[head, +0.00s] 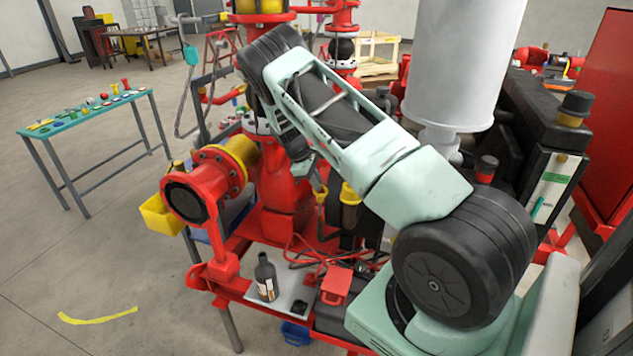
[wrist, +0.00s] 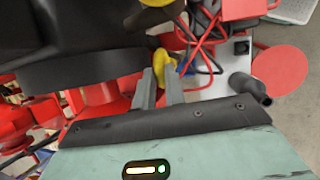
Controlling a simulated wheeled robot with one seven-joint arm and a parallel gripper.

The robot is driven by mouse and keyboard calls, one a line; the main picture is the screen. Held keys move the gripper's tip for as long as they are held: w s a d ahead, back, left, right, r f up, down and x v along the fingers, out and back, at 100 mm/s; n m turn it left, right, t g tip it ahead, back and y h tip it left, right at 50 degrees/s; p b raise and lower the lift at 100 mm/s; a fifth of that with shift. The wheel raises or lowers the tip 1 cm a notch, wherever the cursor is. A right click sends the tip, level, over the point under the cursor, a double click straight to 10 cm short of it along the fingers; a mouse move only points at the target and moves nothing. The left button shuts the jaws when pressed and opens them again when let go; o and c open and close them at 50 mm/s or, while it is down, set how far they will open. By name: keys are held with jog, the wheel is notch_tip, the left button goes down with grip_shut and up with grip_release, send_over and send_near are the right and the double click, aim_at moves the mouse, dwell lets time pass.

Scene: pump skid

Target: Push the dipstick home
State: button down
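The dipstick's yellow handle (wrist: 161,60) shows at my gripper's fingertips in the wrist view; I take this yellow piece to be the dipstick. My gripper (wrist: 160,75) has its two grey fingers a small gap apart, with the yellow piece at and just beyond the tips. I cannot tell whether the fingers press on it. In the head view my gripper (head: 306,168) is low in front of the red pump column, and a small yellow piece (head: 321,194) shows just below it. The dipstick's shaft and its seat are hidden.
Red and dark hoses (wrist: 203,40) run close to the gripper. A yellow and red flanged pipe (head: 215,175) is at left. A large white cylinder (head: 465,60) stands behind my arm.

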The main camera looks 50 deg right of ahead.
notch_tip(320, 180, down, 9)
jog(key=b, duration=0.7)
jog(key=shift+f, duration=0.15)
jog(key=c, duration=1.5)
grip_release()
jog(key=shift+f+b, duration=0.1)
jog(key=shift+b, duration=0.2)
jog(key=shift+o, duration=0.2)
jog(key=b+v, duration=0.6)
jog(key=v, duration=1.1)
jog(key=shift+r, duration=0.3)
jog(key=shift+a, duration=0.1)
